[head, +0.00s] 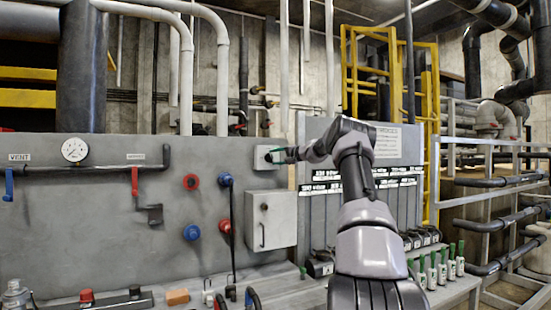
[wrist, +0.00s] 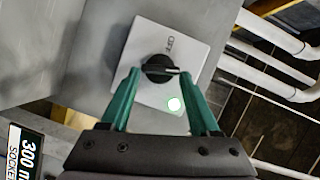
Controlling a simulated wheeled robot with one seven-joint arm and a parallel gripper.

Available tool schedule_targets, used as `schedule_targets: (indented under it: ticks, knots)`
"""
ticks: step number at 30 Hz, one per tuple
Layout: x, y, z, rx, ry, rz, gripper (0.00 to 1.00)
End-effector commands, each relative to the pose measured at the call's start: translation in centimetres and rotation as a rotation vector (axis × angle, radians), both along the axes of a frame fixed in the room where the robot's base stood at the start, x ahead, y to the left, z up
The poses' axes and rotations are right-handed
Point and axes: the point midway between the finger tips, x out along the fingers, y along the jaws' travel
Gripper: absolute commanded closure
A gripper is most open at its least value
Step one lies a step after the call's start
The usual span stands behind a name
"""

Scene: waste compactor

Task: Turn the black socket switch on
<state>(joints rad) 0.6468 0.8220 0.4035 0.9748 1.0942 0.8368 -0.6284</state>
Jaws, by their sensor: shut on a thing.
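The black socket switch (wrist: 158,68) is a round black knob on a square light-grey plate (wrist: 190,45) in the wrist view. The plate also shows in the head view (head: 262,157), on the upper right of the grey panel. My gripper (wrist: 160,76) has green fingers, one on each side of the knob, and is shut on it. In the head view my arm reaches to the plate, and the gripper hides the knob.
The grey panel (head: 100,230) carries a gauge (head: 75,150), a red-handled lever (head: 134,181), blue and red sockets, and a grey box (head: 271,220) just below the switch plate. Labelled black-and-white signs stand right of it. White pipes (wrist: 270,70) run close by in the wrist view.

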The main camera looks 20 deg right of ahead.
Motion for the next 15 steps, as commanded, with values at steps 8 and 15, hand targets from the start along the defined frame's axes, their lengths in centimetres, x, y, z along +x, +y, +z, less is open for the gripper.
schedule_targets:
  ticks: [8,15]
  knots:
    - [-0.02,-0.18,-0.46,0.186,0.009,-0.002,0.93]
    - [-0.02,-0.16,-0.57,0.272,0.010,-0.001,0.93]
